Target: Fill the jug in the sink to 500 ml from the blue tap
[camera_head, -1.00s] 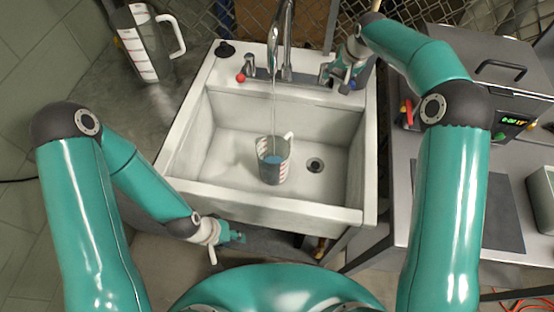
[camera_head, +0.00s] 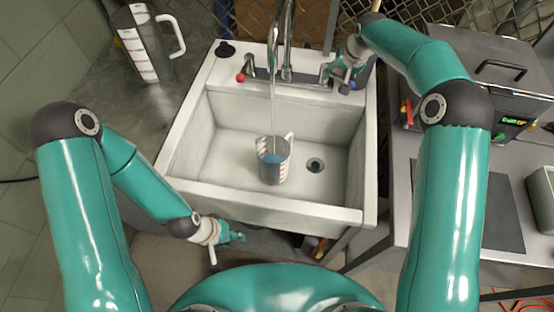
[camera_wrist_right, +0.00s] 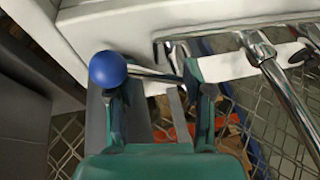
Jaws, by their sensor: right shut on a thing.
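A clear jug (camera_head: 274,172) with red markings stands upright in the white sink (camera_head: 215,140), left of the drain, with blue-tinted water in it. A thin stream falls from the chrome spout (camera_head: 289,40) into the jug. The exact level is too small to read. The blue tap knob (camera_wrist_right: 108,69) shows in the right wrist view on its chrome lever. My right gripper (camera_wrist_right: 160,90) is shut on the blue tap's lever; in the head view it (camera_head: 345,76) is at the sink's back right. My left gripper (camera_head: 238,237) is in front of the sink, apart from it; its fingers are too small to read.
A red-knobbed tap (camera_head: 241,77) is at the back left of the sink. A larger measuring jug (camera_head: 147,42) stands on the left counter. A bench with a metal box (camera_head: 500,75) is to the right. A wire mesh fence is behind.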

